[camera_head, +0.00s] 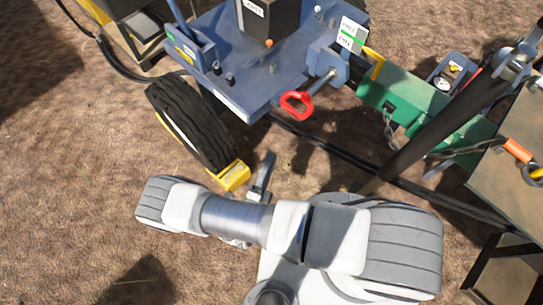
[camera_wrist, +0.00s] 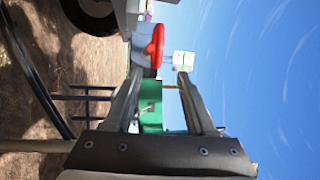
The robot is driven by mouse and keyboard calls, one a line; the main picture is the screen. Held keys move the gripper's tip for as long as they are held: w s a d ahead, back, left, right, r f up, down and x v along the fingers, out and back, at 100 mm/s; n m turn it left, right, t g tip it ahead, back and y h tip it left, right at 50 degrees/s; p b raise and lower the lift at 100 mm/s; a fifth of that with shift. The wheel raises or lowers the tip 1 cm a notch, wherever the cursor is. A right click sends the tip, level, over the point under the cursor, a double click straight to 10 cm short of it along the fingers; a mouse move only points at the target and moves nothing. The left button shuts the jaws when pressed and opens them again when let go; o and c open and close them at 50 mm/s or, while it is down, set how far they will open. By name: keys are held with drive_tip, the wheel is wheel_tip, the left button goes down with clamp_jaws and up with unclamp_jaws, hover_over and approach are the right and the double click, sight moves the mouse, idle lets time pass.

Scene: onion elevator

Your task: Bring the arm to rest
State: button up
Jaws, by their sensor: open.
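My arm crosses the lower part of the head view, its white and grey links lying across the picture over brown ground. My gripper (camera_head: 264,175) points up the picture beside a yellow block near the black wheel; only part of it shows past the arm. In the wrist view my gripper (camera_wrist: 160,75) is open, its two fingers spread with nothing held between them. A red handle (camera_wrist: 155,46) shows beyond the left fingertip; I cannot tell the exact gap. In the head view the red handle (camera_head: 297,104) is farther up, apart from my gripper.
A blue machine platform (camera_head: 245,72) with a black tire (camera_head: 188,125) and yellow block (camera_head: 234,176) stands close ahead. A green beam (camera_head: 405,108) and dark pole (camera_head: 440,125) are at the right, with a table (camera_head: 510,185) at the edge. Open ground (camera_head: 70,150) lies left.

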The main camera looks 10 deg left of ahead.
idle(0.4)
drive_tip(key=w+d+r+m+g+h, duration=0.2)
drive_tip(key=d+r+m+g, duration=0.3)
drive_tip(key=r+m, duration=0.45)
drive_tip(key=w+d+r+m+g+h, duration=0.2)
drive_tip(key=d+r+m+g, duration=0.1)
drive_tip(key=r+m+g, duration=0.7)
drive_tip(key=w+d+r+m+g+h, duration=0.2)
drive_tip(key=d+r+m+g, duration=0.15)
drive_tip(key=r+m, duration=0.7)
drive_tip(key=s+d+r+m+t+y, duration=0.2)
drive_tip(key=s+d+r+m+y, duration=0.25)
drive_tip(key=r+m, duration=0.5)
drive_tip(key=s+d+r+m+t+y, duration=0.35)
drive_tip(key=r+m+y, duration=0.25)
drive_tip(key=m, duration=0.7)
wheel_tip(320, 180, up, 19)
drive_tip(key=p, duration=1.9)
drive_tip(key=shift+s+d+r+g, duration=0.15)
drive_tip(key=shift+s+g, duration=0.15)
drive_tip(key=shift+g, duration=0.1)
